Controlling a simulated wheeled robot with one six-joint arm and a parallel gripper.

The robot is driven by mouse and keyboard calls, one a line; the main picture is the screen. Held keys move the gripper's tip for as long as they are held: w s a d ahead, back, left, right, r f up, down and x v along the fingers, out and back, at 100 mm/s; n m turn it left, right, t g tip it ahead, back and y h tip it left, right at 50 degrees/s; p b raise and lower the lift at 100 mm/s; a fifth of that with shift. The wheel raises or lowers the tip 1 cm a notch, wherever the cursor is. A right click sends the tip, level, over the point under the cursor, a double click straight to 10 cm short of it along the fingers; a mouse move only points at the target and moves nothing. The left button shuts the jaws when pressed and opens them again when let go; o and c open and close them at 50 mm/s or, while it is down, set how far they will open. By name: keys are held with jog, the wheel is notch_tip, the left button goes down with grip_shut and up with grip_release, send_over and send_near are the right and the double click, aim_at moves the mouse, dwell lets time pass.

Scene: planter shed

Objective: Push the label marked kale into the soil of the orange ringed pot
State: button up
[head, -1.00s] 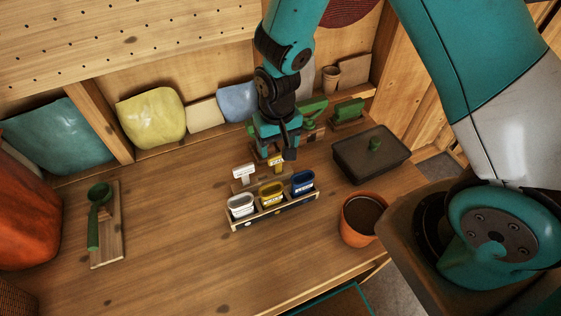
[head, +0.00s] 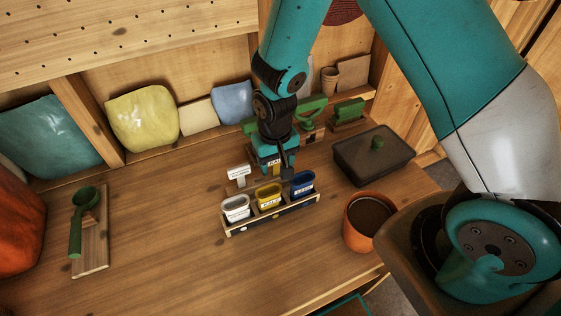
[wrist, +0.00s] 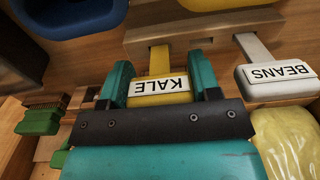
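The yellow label marked KALE (wrist: 160,88) stands with its stem at a wooden block (wrist: 215,28) in the wrist view, its text upside down. My gripper (wrist: 161,72) has one teal finger at each side edge of the label head. The fingers look spread, and firm contact is not clear. In the head view my gripper (head: 277,168) is low over the label row, partly hiding the label (head: 274,161). An orange pot (head: 351,237) with dark soil (head: 370,213) stands at the right; I cannot make out a separate ring.
A white BEANS label (wrist: 278,74) is beside the kale label. A rack (head: 275,217) with white, yellow and blue cups stands in front. A dark lidded tray (head: 375,160) is behind the pot. A green scoop (head: 77,230) lies left; the table between is clear.

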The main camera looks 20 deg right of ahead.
jog(key=shift+r+p, duration=2.9)
jog(key=shift+r, duration=0.7)
